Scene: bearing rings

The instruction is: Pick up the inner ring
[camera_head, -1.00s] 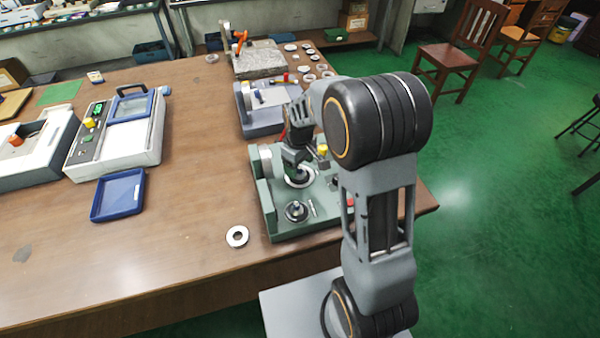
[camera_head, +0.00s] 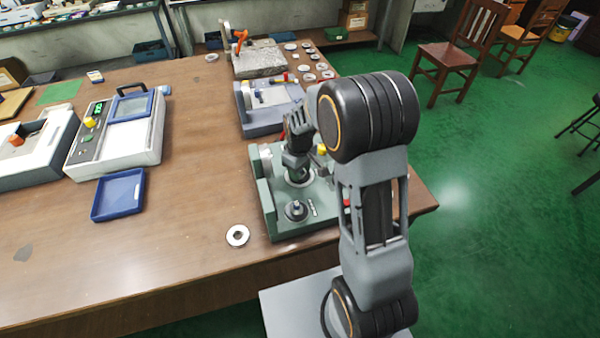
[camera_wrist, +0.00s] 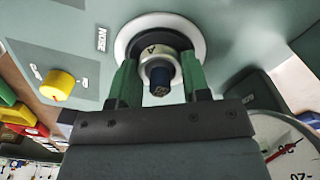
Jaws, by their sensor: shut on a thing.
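My gripper (camera_head: 298,172) reaches down onto the green-grey fixture (camera_head: 262,205) at the front right of the table. In the wrist view, the two green fingers of my gripper (camera_wrist: 160,75) are closed on either side of a small silver collar (camera_wrist: 153,50) with a dark blue stem end. Behind it are a black disc and a pale round rim (camera_wrist: 124,42). I cannot tell whether the collar is the inner ring, as the fingers hide its sides. A loose silver ring (camera_head: 229,236) lies flat on the table, left of the fixture and apart from my gripper.
A yellow knob (camera_wrist: 60,85) stands beside the fingers. A black round piece (camera_head: 296,211) sits on the fixture's front. A blue tray (camera_head: 104,207) and a white machine (camera_head: 148,145) stand to the left. Several rings lie at the back right. The table's middle is clear.

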